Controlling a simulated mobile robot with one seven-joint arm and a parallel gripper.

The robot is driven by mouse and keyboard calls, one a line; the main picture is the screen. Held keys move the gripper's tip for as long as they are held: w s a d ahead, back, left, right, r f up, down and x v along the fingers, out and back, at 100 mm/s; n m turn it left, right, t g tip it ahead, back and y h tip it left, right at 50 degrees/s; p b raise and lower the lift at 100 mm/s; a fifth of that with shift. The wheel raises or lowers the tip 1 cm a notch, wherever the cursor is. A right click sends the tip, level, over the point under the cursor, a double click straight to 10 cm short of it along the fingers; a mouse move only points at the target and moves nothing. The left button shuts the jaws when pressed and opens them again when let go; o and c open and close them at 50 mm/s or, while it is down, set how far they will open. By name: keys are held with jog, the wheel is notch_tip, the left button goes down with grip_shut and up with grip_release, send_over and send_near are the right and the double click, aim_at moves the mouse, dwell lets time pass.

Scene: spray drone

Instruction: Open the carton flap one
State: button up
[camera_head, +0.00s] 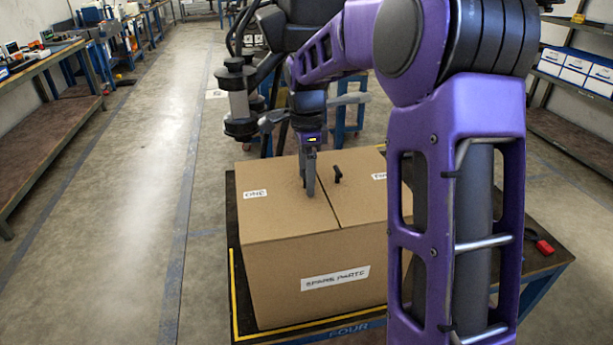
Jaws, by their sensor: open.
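The carton (314,279), brown with a "SPARE PARTS" label on its front, stands closed on a low table. Flap one (275,205) is its left top flap, marked "ONE", and lies flat. The right flap (361,200) also lies flat, with a small black handle (338,175) near the seam; its label is partly hidden by my arm. My gripper (310,192) points down over flap one, just left of the seam. Its fingertips are at or just above the cardboard; I cannot tell whether they touch. No handle on flap one is visible; the gripper may cover it.
The drone (240,98) with dark rotors stands close behind the carton. The table (240,318) has a yellow edge line and "FOUR" on its front. A red-handled item (544,246) lies at its right. Benches line the left; shelves (570,140) stand right. The left floor is clear.

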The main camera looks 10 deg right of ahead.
grip_shut()
dwell(0.4)
dwell(1.0)
